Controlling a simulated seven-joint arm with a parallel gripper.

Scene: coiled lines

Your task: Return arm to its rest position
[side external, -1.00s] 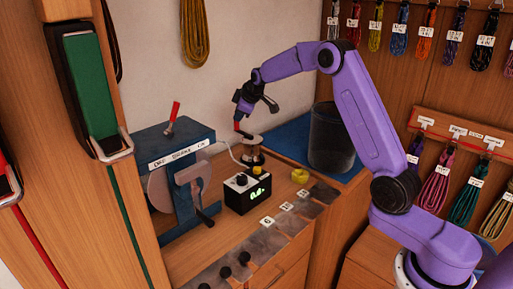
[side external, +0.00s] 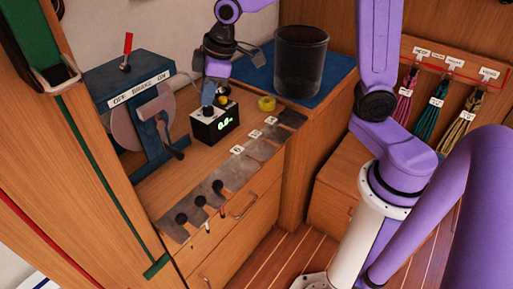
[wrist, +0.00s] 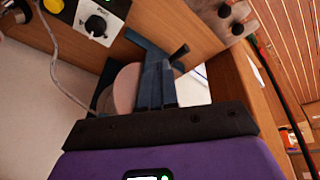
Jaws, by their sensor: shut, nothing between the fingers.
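My gripper (side external: 208,101) points down above the left part of the bench, with its fingers together and nothing held. In the side view its fingertips overlap the small black control box (side external: 214,123) with the green display; I cannot tell the gap between them. In the wrist view the closed dark fingers (wrist: 155,80) stand in the middle. The box's knob (wrist: 96,25) shows apart from them at the upper left. My arm reaches over from the right, its upper part cut off by the top edge.
A blue winder (side external: 133,105) with a brake lever stands left of the box. A dark clear bin (side external: 300,62) stands on a blue mat (side external: 258,76) behind. A yellow ring (side external: 266,103) lies beside the box. Coiled lines (side external: 432,118) hang at the right. A wooden cabinet flanks the left.

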